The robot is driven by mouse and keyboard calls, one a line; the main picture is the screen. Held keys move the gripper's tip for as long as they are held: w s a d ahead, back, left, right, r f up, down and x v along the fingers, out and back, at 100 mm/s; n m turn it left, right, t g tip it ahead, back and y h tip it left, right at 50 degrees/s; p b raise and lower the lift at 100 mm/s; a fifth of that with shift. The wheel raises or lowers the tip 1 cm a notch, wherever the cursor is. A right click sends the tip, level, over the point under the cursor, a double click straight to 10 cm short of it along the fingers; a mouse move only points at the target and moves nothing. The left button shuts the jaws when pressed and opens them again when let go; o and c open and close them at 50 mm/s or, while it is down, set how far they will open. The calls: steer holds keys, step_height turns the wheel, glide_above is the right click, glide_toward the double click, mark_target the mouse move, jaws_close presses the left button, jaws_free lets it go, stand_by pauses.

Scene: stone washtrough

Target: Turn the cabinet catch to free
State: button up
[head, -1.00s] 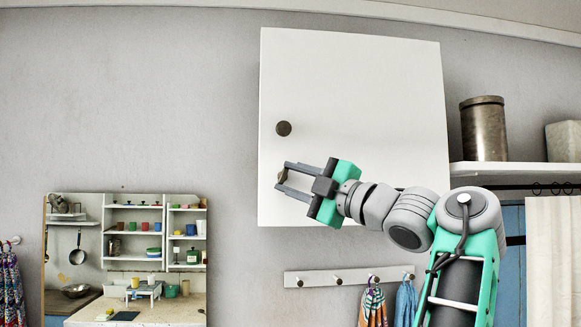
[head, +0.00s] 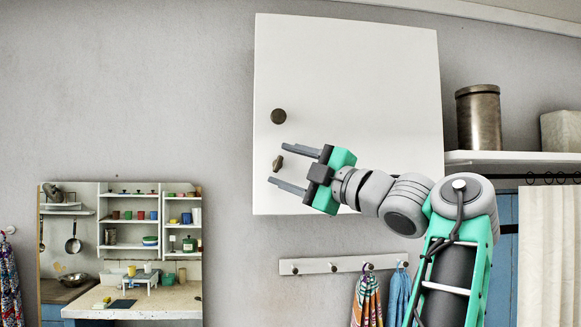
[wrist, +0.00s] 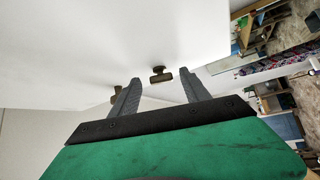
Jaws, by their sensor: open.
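The cabinet (head: 350,90) is a white box on the wall with a plain flat door. Its catch (head: 278,163) is a small dark turn-piece low on the door's left side. It stands nearly upright, tilted slightly, in the head view. My gripper (head: 277,164) is open and empty, pointing left, with a finger above and below the catch in the picture. In the wrist view the catch (wrist: 160,76) shows as a short bar on a stem between the fingertips, apparently just beyond them. I see no contact.
A round dark knob (head: 278,116) sits on the door above the catch. A shelf (head: 520,158) with a metal canister (head: 479,118) is right of the cabinet. A hook rail (head: 340,264) with cloths hangs below. A mirror (head: 120,250) is lower left. The wall left of the cabinet is bare.

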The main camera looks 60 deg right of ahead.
steer(key=v, duration=0.7)
steer(key=shift+s+b, duration=0.3)
steer(key=shift+s, duration=0.05)
steer(key=shift+f, duration=0.1)
steer(key=shift+c, duration=0.5)
